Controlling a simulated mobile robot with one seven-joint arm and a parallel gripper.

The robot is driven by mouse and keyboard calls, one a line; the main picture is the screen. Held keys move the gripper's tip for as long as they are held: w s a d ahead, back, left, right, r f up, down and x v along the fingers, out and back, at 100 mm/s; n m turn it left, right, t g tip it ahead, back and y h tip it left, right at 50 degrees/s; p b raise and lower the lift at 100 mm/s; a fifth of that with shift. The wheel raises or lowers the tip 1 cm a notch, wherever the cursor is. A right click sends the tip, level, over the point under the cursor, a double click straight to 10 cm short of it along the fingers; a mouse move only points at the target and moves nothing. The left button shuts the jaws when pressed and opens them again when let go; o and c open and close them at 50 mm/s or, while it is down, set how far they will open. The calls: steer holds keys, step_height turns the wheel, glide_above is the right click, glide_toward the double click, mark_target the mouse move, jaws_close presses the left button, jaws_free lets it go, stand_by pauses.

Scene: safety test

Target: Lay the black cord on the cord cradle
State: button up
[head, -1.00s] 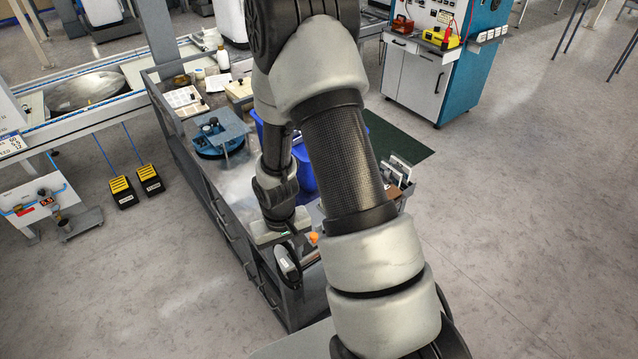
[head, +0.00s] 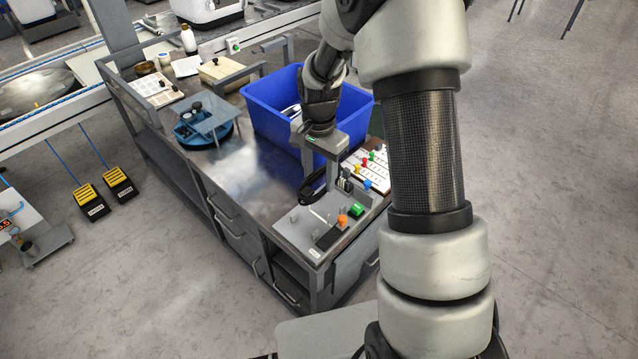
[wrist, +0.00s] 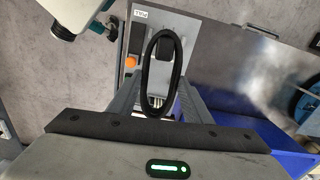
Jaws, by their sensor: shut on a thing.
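The black cord (head: 312,187) is a coiled loop hanging below my gripper (head: 330,160) in the head view. In the wrist view the long loop (wrist: 148,72) stands out between the two fingers of my gripper (wrist: 160,98), which are closed on it. Below the cord, a grey plate (head: 297,238) with short upright pegs lies at the near end of the bench. I cannot tell for sure which part is the cord cradle. The cord appears held above the plate, and part of the plate is hidden behind it in the wrist view.
The plate carries an orange knob (head: 342,220) and a green block (head: 356,209). A white board with coloured pegs (head: 376,172) lies to its right. A blue bin (head: 270,118) stands behind my gripper. A blue round stand (head: 208,130) is farther left, with clear bench before it.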

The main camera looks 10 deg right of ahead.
steer(key=shift+w+r+m, duration=0.2)
steer(key=shift+w+m, duration=0.1)
steer(key=shift+m, duration=0.2)
steer(key=shift+f+b, duration=4.5)
steer(key=shift+f, duration=2.05)
steer(key=o, duration=1.2)
steer(key=shift+o, duration=0.2)
steer(key=shift+r, duration=0.1)
